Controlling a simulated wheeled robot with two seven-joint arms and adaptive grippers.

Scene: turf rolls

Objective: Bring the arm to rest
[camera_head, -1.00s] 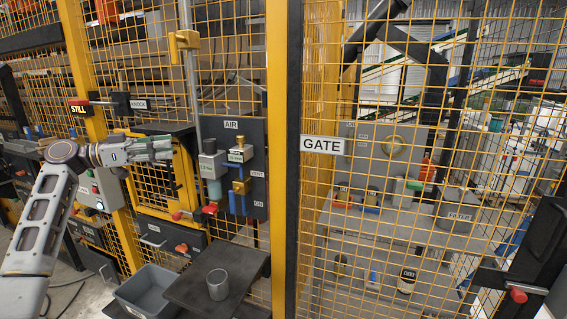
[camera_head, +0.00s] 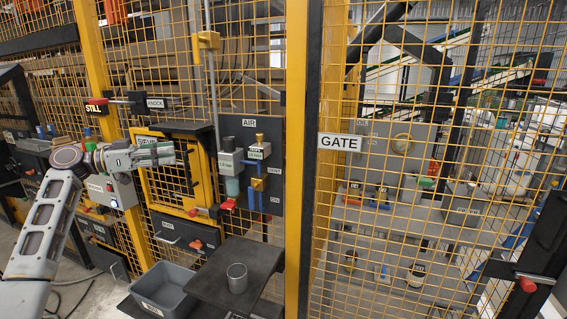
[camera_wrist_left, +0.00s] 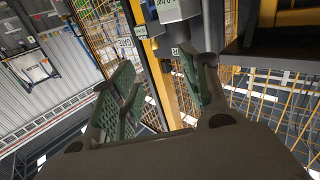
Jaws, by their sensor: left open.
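My left gripper (camera_head: 158,154) is in the head view at the left, in front of the yellow-framed hatch and to the left of the AIR panel (camera_head: 248,175). Its arm rises from the lower left corner. In the left wrist view its two green-padded fingers (camera_wrist_left: 158,95) stand apart with nothing between them. Part of a grey fitting (camera_wrist_left: 178,10) shows above the fingers there. My right gripper is not in view.
A yellow mesh fence with a GATE sign (camera_head: 340,141) fills the right side. A dark shelf (camera_head: 215,275) bears a grey cup (camera_head: 237,278). A grey bin (camera_head: 164,300) stands beside it. A KNOCK bar (camera_head: 125,103) and a control box (camera_head: 109,191) are near the arm.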

